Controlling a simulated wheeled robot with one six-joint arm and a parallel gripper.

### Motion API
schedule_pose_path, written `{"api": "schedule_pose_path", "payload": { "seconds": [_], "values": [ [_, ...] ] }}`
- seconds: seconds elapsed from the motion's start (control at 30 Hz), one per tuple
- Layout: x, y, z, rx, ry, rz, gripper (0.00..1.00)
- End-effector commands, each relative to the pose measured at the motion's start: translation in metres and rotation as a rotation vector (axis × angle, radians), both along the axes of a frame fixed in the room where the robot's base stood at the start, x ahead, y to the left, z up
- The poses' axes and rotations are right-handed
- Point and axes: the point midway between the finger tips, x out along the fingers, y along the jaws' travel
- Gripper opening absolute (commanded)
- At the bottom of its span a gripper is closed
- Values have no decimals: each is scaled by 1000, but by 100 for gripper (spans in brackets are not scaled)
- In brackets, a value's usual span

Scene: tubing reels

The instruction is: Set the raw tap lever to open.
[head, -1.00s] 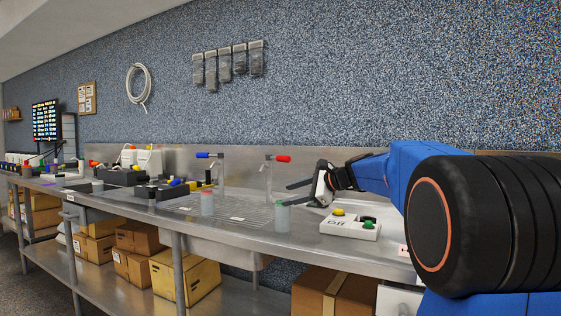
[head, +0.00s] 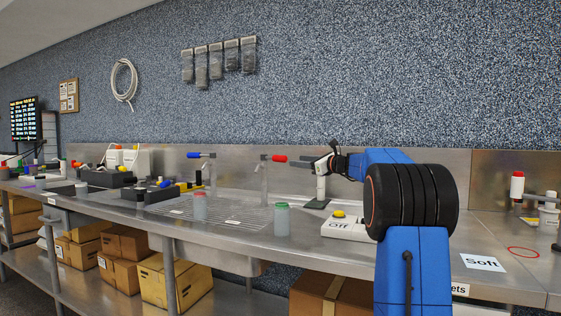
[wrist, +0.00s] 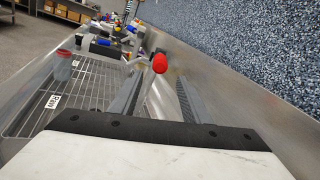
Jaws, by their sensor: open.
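A steel tap with a red lever (head: 279,158) stands at the back of the drain grid; its lever points right, toward my gripper. In the wrist view the red lever end (wrist: 160,64) shows ahead, between the lines of the two fingers. My gripper (head: 297,157) is open and empty, at about lever height to its right; contact cannot be made out. A second tap with a blue lever (head: 194,155) stands farther left, its lever pointing left. A label (wrist: 52,101) on the grid side, upside down, seems to read RAW.
A white box with a yellow button (head: 340,213), marked Off, sits below my arm. The steel backsplash (wrist: 245,105) runs close along the right.

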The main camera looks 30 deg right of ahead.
Motion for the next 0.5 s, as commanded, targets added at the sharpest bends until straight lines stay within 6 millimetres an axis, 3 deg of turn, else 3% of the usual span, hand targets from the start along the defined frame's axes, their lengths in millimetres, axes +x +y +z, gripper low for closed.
{"api": "schedule_pose_path", "payload": {
  "seconds": [0.5],
  "values": [
    [85, 29, 0, -2, 0, 1, 43]
  ]
}}
